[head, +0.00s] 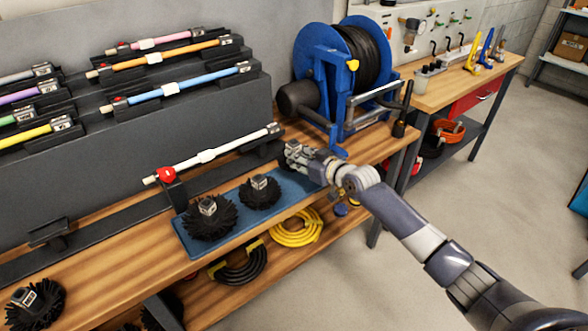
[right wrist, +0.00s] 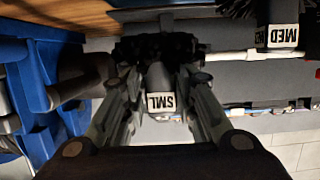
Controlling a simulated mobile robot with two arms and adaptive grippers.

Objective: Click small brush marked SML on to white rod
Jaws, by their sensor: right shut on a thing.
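The white rod (head: 205,157) lies across dark holders at the back of the bench, with a red fitting (head: 167,175) at its left end. Part of it shows in the right wrist view (right wrist: 228,57). My right gripper (head: 296,154) is near the rod's right end, above the right part of the blue mat (head: 190,250). In the right wrist view it is shut on the small brush (right wrist: 160,78), whose SML label faces the camera. The brush's dark bristles are beyond the fingers. My left gripper is not in view.
Two black brushes, a larger one (head: 208,218) and a smaller one (head: 260,191), sit on the mat. The smaller one bears a MED label in the right wrist view (right wrist: 284,37). A blue hose reel (head: 325,75) stands behind my gripper. Coloured rods rest on the grey rack.

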